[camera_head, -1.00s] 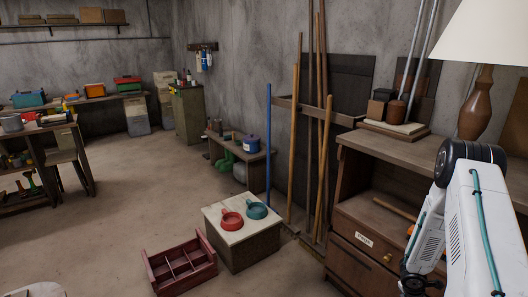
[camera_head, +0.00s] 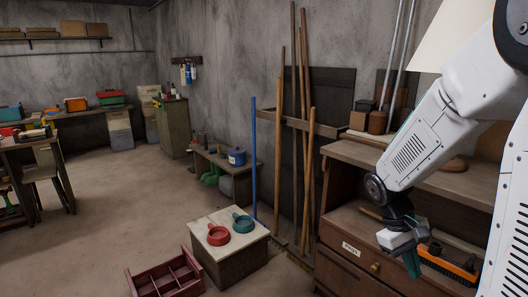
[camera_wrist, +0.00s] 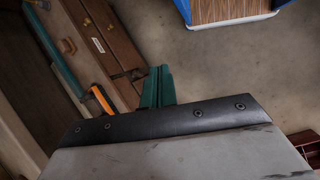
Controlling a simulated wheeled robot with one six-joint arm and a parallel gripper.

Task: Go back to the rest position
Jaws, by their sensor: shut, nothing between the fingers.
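My gripper (camera_head: 412,262) is in front of the wooden cabinet (camera_head: 345,228) at the right of the head view, beside its open shelf. Its two teal fingers show in the wrist view (camera_wrist: 157,86), pressed together with nothing between them. The arm is bent, with the forearm slanting down to the wrist. No rest position is marked in either view.
A red divided crate (camera_head: 150,285) is on the floor. Open floor lies left.

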